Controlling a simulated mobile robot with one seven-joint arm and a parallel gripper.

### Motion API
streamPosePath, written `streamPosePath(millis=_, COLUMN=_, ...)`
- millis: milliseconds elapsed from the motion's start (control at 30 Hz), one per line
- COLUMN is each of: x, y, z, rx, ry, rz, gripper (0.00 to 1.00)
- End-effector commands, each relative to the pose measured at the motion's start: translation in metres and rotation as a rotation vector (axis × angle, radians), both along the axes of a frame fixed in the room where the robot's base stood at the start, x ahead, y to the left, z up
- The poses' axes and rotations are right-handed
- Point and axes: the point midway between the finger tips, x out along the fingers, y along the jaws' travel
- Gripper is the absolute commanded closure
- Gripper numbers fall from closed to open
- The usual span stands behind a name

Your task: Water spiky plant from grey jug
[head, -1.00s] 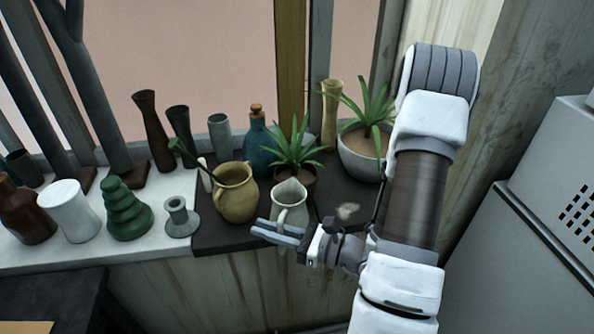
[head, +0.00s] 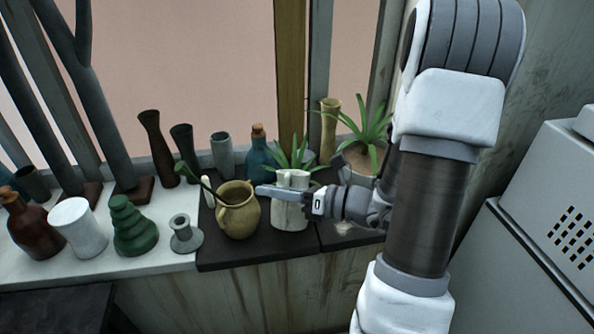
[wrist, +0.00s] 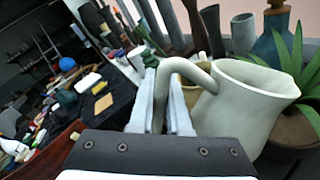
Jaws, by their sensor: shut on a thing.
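The grey jug (head: 289,215) is pale and stands close in front of the small spiky plant (head: 296,153), hiding most of that plant's pot. My gripper (head: 268,191) is shut on the jug's handle. In the wrist view the fingers (wrist: 165,110) pinch the curved handle of the jug (wrist: 245,105), whose mouth faces up and right. The small plant (wrist: 305,75) and its dark brown pot (wrist: 295,135) are just right of the spout there. A second spiky plant (head: 368,125) grows in a pale pot at right, partly hidden by my arm. I cannot tell the jug's exact height above the shelf.
A yellow-brown jug (head: 238,212) stands close left of the grey jug. A blue corked bottle (head: 257,155) and a tall tan vase (head: 330,125) stand behind. A green stacked vase (head: 133,228) and other pottery fill the left shelf. The shelf front drops off below.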

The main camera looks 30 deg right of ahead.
Motion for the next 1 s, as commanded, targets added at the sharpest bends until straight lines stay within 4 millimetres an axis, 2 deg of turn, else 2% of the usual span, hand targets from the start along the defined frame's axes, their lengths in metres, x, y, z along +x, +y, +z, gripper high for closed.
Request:
streamPosePath(millis=33, x=0.006, y=-0.004, z=0.013, rx=0.026, ry=0.033, rz=0.002, gripper=1.0)
streamPosePath(millis=133, x=0.013, y=-0.009, z=0.017, rx=0.064, ry=0.083, rz=0.001, gripper=1.0)
streamPosePath(millis=200, x=0.016, y=-0.011, z=0.013, rx=0.094, ry=0.121, rz=0.001, gripper=1.0)
streamPosePath(millis=500, x=0.029, y=-0.021, z=0.014, rx=0.205, ry=0.269, rz=0.001, gripper=1.0)
streamPosePath(millis=1000, x=0.039, y=-0.029, z=0.014, rx=0.289, ry=0.381, rz=-0.001, gripper=1.0)
